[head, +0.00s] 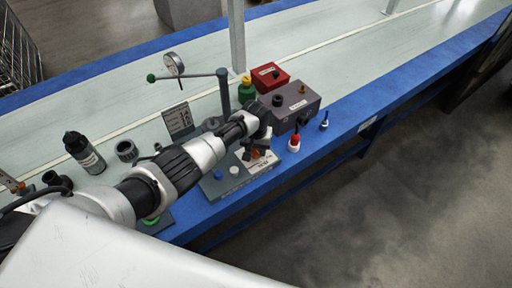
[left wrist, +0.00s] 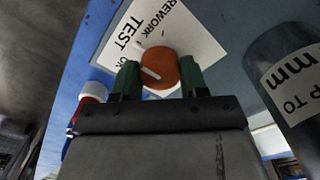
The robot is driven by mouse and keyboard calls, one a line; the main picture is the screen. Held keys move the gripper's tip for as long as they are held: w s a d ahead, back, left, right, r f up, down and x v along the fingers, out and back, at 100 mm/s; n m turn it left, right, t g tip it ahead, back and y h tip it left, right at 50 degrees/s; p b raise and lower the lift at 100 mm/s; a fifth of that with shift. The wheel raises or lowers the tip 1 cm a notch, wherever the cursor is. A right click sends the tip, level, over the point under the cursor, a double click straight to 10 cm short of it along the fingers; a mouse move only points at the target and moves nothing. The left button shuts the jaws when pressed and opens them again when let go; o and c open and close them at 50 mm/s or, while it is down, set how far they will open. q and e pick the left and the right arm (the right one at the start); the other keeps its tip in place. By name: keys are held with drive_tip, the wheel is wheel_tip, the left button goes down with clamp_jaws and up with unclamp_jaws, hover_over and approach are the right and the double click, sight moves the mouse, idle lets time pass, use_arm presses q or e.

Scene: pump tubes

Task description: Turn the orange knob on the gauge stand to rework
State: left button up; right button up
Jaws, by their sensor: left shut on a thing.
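The orange knob (left wrist: 160,66) is between the two green fingertips of my left gripper (left wrist: 160,78) in the left wrist view. The gripper is shut on it. A white mark on the knob slants toward the upper left of that view. The white label (left wrist: 190,40) behind the knob reads REWORK and TEST, with a third word partly hidden by a finger. In the head view the knob (head: 257,154) is mostly hidden under my left gripper (head: 256,147), above the grey gauge stand base (head: 212,190). My right gripper is not in view.
A dial gauge (head: 174,64) on a post arm stands behind my left arm. A purple-grey box (head: 298,102), a red box (head: 270,77) and a red-and-white bottle (head: 294,143) are close by on the right. A black bottle (head: 84,152) stands left. The bench's blue edge is in front.

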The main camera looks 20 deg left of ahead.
sight(256, 150)
use_arm(q)
drive_tip(key=m, duration=0.5)
drive_tip(key=shift+m, duration=0.3)
drive_tip(key=m, duration=0.5)
drive_tip(key=shift+m, duration=0.4)
drive_tip(key=o, duration=0.9)
wheel_tip(256, 150, up, 11)
drive_tip(key=shift+f+p, duration=0.1)
drive_tip(key=shift+p, duration=1.15)
